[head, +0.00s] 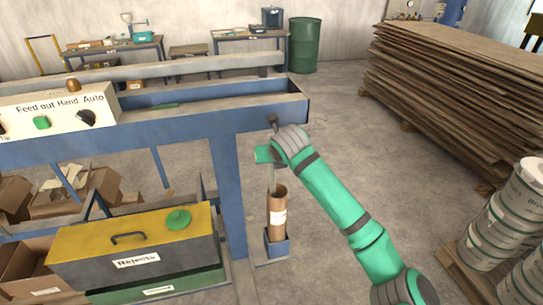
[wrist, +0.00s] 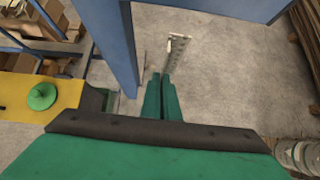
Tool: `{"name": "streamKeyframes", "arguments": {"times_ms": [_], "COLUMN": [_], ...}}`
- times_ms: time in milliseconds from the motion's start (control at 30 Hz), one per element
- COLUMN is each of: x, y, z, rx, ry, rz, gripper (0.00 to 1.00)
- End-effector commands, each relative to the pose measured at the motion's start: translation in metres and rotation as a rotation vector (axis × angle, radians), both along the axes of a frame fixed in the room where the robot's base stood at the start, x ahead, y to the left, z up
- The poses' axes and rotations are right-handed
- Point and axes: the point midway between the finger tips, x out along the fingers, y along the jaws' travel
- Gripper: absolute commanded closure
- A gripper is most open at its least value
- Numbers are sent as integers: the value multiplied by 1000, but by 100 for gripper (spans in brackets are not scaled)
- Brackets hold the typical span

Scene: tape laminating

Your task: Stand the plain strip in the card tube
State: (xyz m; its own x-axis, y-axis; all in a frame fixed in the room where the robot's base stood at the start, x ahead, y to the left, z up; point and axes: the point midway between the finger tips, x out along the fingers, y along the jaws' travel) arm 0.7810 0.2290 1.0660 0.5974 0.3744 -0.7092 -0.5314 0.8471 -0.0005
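The brown card tube (head: 277,215), with a white label, stands upright in a small blue holder (head: 277,247) on the floor by the blue post. My gripper (head: 263,155) is above the tube. A thin grey strip (head: 272,178) hangs below it, its lower part at the tube's mouth; I cannot tell whether the end is inside. In the wrist view my two green fingers (wrist: 160,88) are close together, and the pale strip (wrist: 177,52) with small marks shows at their tips. The tube cannot be made out in the wrist view.
A yellow-topped rejects box (head: 135,240) with a green knob stands left of the tube. The blue machine frame (head: 225,190) is close to the gripper's left. Stacked boards (head: 470,85) and white drums (head: 510,220) are at right. Grey floor between is clear.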

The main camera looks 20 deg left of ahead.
Motion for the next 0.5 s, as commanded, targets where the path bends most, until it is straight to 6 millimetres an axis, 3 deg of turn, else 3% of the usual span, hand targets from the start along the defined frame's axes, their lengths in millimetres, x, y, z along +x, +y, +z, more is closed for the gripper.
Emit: {"name": "streamKeyframes", "arguments": {"times_ms": [500], "x": [0], "y": [0], "z": [-16], "rx": [1], "ry": [0], "rz": [1], "gripper": [100]}}
